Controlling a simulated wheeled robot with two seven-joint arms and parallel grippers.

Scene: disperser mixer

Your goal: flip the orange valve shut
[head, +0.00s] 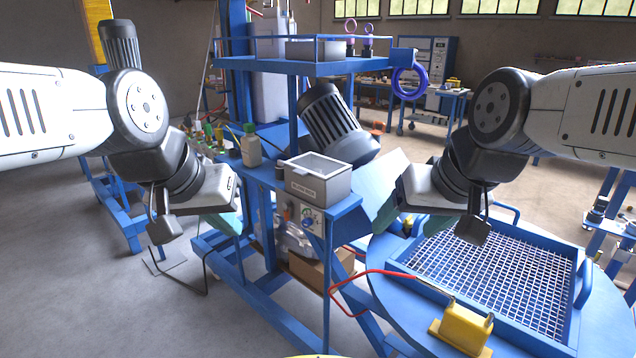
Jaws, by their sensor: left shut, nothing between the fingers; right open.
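I cannot make out an orange valve for certain in the head view. A small orange item (377,127) shows far back on the floor side of the room, too small to identify. My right gripper (386,212) is open and empty, right of that box and by the left rim of the round blue table (400,290). Its body hides part of what lies behind it.
A blue tray with white mesh (490,270) and a yellow block (462,325) sit on the round table. A pale bottle (250,147) stands on the machine's shelf. Bare floor lies front left.

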